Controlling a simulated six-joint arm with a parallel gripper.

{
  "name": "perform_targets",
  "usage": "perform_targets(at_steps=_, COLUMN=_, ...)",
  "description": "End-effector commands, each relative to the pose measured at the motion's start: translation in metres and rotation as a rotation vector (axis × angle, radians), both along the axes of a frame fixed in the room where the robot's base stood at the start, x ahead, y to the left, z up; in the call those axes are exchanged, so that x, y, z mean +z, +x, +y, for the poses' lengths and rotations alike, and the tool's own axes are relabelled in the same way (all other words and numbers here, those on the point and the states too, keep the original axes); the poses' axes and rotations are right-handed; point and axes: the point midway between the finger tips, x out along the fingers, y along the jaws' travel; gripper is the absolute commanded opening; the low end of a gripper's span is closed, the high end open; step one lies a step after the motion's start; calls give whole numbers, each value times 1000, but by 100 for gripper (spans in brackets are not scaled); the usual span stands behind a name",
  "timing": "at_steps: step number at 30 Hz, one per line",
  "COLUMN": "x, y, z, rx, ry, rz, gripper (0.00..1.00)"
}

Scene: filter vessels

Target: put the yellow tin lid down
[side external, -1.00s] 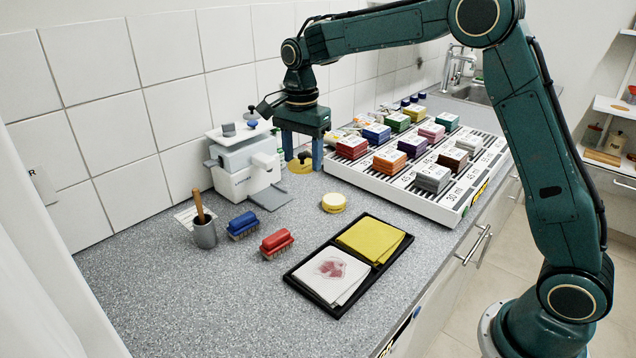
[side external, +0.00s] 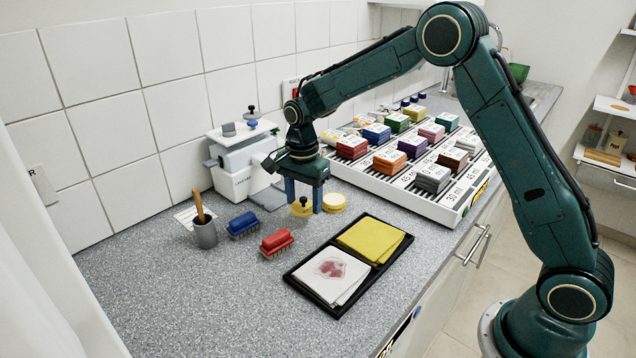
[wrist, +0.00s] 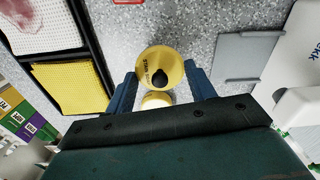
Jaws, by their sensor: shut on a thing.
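The yellow tin lid (side external: 301,211) is a round disc with a dark knob. My gripper (side external: 304,206) is shut on it, with one blue finger on each side. In the wrist view the lid (wrist: 152,62) sits between the fingertips (wrist: 160,80), knob facing the camera. The lid is low over the grey counter, left of the round yellow tin (side external: 334,203). I cannot tell whether it touches the counter. The tin has a pale top and shows partly behind the lid in the wrist view (wrist: 157,100).
A red brush (side external: 277,242) and a blue brush (side external: 242,225) lie left of the gripper. A black tray (side external: 312,308) with white and yellow cloths is in front. A grey-white device (side external: 240,170) stands behind. A rack (side external: 440,209) of coloured blocks is to the right.

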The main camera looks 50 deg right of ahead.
Motion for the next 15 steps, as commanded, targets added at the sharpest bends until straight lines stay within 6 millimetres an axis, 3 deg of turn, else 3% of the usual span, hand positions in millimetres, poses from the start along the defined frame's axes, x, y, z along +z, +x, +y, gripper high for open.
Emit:
perform_targets(at_steps=7, x=-28, y=-1, z=0, rx=0, ry=0, rz=2, gripper=33)
perform_targets(at_steps=15, x=-35, y=0, z=0, rx=0, ry=0, rz=0, gripper=33)
